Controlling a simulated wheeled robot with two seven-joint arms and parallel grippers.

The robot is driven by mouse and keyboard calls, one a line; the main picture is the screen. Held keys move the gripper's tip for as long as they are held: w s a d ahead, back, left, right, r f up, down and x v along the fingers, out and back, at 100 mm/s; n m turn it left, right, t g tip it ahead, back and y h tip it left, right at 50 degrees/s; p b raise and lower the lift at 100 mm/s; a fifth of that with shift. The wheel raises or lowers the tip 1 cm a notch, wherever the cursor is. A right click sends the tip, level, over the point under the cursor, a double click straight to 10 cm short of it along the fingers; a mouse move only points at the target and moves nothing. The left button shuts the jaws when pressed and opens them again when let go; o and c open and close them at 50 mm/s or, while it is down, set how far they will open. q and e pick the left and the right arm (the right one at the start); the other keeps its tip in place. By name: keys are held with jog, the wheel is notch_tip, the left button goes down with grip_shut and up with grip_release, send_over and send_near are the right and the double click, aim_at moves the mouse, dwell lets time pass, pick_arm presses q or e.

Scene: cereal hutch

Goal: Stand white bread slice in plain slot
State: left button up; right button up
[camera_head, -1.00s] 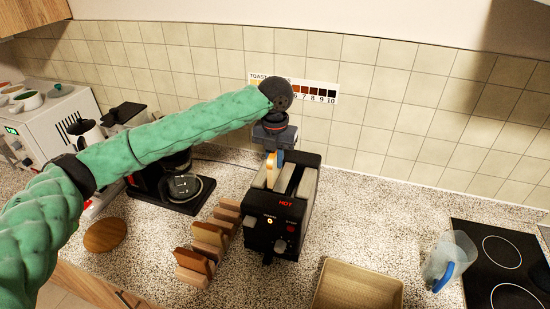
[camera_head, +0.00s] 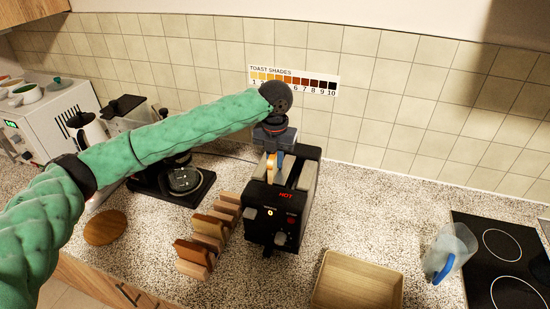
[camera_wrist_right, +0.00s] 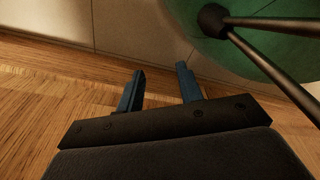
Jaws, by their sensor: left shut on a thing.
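The black toaster (camera_head: 268,228) stands on the counter with a lit red "HOT" sign on its front. My left gripper (camera_head: 273,158) is above the toaster's left slot, pointing down, shut on the bread slice (camera_head: 271,164). Only a narrow pale tan edge of the slice shows; its lower part appears to be inside the left slot. The gripper and arm hide part of the toaster's far end. In the right wrist view my right gripper (camera_wrist_right: 160,72) is open and empty, its two blue fingers apart.
A wooden rack (camera_head: 197,270) with brown slices stands left of the toaster. A wooden tray (camera_head: 358,284) lies at front right, with a jug (camera_head: 450,252) and a cooktop (camera_head: 505,250) beyond. A coffee maker (camera_head: 183,182) stands behind left. A round board (camera_head: 105,228) lies at left.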

pick_arm(q)
jog(key=shift+s+f, duration=0.3)
jog(key=shift+f, duration=0.75)
jog(key=o, duration=0.6)
jog(key=shift+o, duration=0.3)
jog(key=shift+r, duration=0.3)
jog(key=shift+o, duration=0.8)
jog(key=shift+w+r+p, duration=0.15)
jog(key=shift+r+p, duration=0.55)
jog(key=shift+p, duration=0.05)
notch_tip(320, 180, up, 3)
jog(key=shift+w+r+p, duration=0.1)
jog(key=shift+r+p, duration=0.1)
jog(key=shift+p, duration=0.9)
notch_tip(320, 180, up, 3)
jog(key=shift+r+p, duration=0.15)
jog(key=shift+p, duration=0.95)
jog(key=shift+r+p, duration=0.3)
jog(key=shift+r, duration=0.25)
pick_arm(e)
jog(key=s+d+r, duration=0.1)
jog(key=s, duration=0.9)
jog(key=shift+d+r+g, duration=0.3)
jog(key=shift+d+g, duration=0.05)
jog(key=shift+g, duration=0.05)
